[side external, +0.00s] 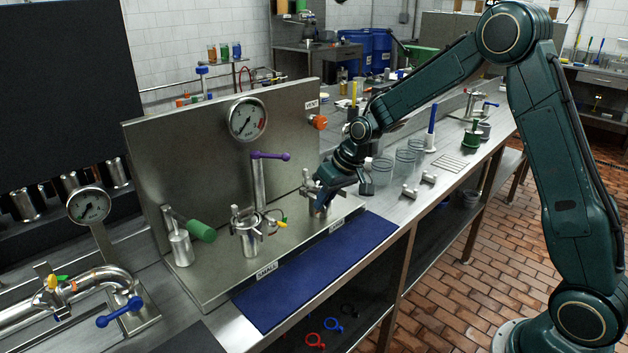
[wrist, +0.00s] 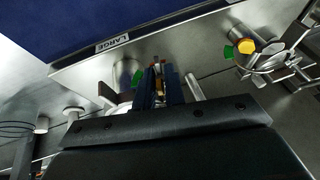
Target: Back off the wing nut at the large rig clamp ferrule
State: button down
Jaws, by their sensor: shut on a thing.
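My dark gripper (side external: 320,203) is at the large rig, on the steel panel's base beside the LARGE label (side external: 336,225). In the wrist view its blue fingers (wrist: 159,84) are shut on a small brass-coloured piece (wrist: 160,88), which looks like the wing nut. The fingers hide most of it, so its turn angle cannot be told. A green part (wrist: 138,77) and silver metal of the clamp ferrule (wrist: 124,72) show just left of the fingers. In the side view my gripper covers most of the clamp; a silver upright (side external: 306,178) shows beside it.
The small rig (side external: 252,238), with a purple-handled valve (side external: 270,156) by it, stands left of my gripper; its yellow knob (wrist: 246,47) shows in the wrist view. A gauge (side external: 247,119) is on the back panel. A bare blue mat (side external: 315,273) lies in front. Glass beakers (side external: 383,170) stand to the right.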

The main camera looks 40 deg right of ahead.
jog(key=shift+d+f+m+t+y, duration=0.15)
jog(key=shift+m+y, duration=0.2)
jog(key=shift+y, duration=1.2)
jog(key=shift+d+m+t+y, duration=0.15)
jog(key=shift+m+y, duration=0.25)
jog(key=shift+y, duration=1.1)
jog(key=shift+d+f+m+t+y, duration=0.15)
jog(key=shift+m+y, duration=0.2)
jog(key=shift+y, duration=1.2)
jog(key=c, duration=1.6)
grip_release()
jog(key=shift+f, duration=0.1)
jog(key=shift+h, duration=0.4)
